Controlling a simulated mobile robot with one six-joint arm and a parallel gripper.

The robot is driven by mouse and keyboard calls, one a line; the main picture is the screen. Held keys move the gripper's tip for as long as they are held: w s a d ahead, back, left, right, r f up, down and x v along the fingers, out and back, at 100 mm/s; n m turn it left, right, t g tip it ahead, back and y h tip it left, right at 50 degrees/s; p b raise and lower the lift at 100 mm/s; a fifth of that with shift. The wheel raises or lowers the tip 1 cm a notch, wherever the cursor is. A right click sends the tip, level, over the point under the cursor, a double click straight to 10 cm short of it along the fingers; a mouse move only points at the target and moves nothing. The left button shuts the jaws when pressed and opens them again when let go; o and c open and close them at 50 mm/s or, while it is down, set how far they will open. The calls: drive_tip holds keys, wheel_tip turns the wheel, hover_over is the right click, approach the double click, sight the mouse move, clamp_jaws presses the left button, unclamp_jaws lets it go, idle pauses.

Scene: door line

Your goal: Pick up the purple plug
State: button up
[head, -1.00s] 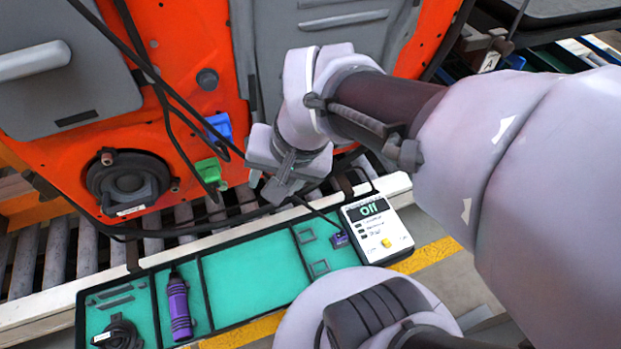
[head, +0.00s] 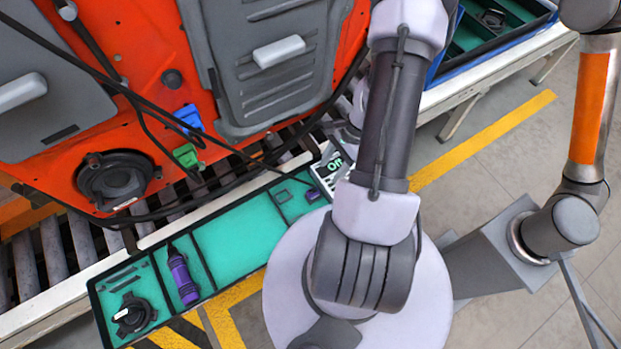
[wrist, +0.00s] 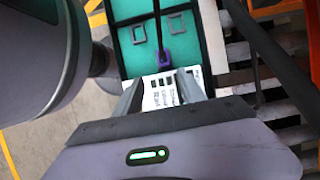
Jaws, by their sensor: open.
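The purple plug (head: 313,194) sits in the right end compartment of the green tray (head: 240,235), beside the white tester (head: 330,168). In the wrist view the purple plug (wrist: 164,58) is just beyond the fingertips, with a dark cable rising from it. My gripper (wrist: 161,90) is open, with its two fingers over the white tester (wrist: 162,94) and nothing seen held between them. In the head view my arm hides most of the gripper and part of the tester.
An orange door panel (head: 120,90) with hanging black cables, a blue connector (head: 190,117) and a green connector (head: 186,155) stands behind. Rollers run beneath it.

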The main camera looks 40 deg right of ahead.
sight(313, 190)
drive_tip(key=b+x, duration=0.2)
drive_tip(key=x, duration=0.4)
drive_tip(key=shift+f, duration=0.2)
drive_tip(key=a+f+b, duration=0.1)
drive_tip(key=w+a+f+b, duration=0.1)
drive_tip(key=f, duration=0.1)
drive_tip(key=a+f+b, duration=0.1)
drive_tip(key=shift+w+f, duration=0.3)
drive_tip(key=shift+f, duration=0.05)
drive_tip(key=shift+r, duration=0.1)
clamp_jaws()
